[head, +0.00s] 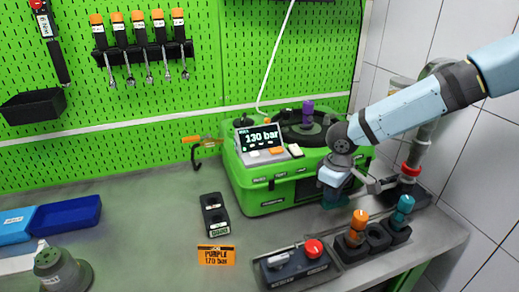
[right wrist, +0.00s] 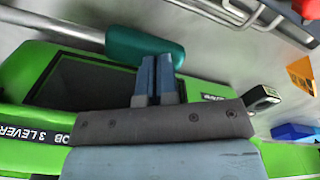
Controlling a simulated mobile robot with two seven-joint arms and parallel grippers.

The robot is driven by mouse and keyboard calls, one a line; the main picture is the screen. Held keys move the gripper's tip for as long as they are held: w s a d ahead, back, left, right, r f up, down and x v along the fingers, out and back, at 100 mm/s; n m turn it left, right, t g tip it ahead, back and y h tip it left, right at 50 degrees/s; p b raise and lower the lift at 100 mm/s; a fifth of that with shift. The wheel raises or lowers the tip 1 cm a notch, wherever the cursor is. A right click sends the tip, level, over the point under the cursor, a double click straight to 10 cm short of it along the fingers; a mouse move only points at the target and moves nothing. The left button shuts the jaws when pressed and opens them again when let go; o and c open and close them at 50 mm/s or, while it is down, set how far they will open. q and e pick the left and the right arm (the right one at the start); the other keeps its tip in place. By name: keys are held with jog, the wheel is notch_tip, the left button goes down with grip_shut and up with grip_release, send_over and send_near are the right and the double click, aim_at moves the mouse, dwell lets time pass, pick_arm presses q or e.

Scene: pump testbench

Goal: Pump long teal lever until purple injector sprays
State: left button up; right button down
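The pump testbench (head: 262,195) is a green box with a tilted display (head: 262,137) reading 130 bar. The purple injector (head: 308,110) stands upright on its top; I see no spray. The long teal lever's handle (right wrist: 125,46) lies across the top of the right wrist view. In the head view a teal part (head: 335,199) shows below my right gripper (head: 348,184). The blue fingers of my right gripper (right wrist: 156,78) are together, with their tips overlapping the handle; whether they touch it I cannot tell. My left gripper is not in view.
An orange card (head: 216,255) reads PURPLE 170 bar. Orange and teal knobs (head: 403,205) and a red-button block (head: 295,265) stand at the front right. Blue bins (head: 68,214) lie at the left.

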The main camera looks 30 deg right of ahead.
jog(key=shift+d+r+p, duration=0.25)
jog(key=shift+r+p, duration=1.25)
jog(key=shift+r, duration=0.35)
jog(key=shift+d+r+p, duration=0.2)
jog(key=shift+r+p, duration=1.3)
jog(key=shift+r, duration=0.3)
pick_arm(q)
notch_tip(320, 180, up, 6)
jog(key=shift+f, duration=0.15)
pick_arm(e)
jog(key=shift+f, duration=0.1)
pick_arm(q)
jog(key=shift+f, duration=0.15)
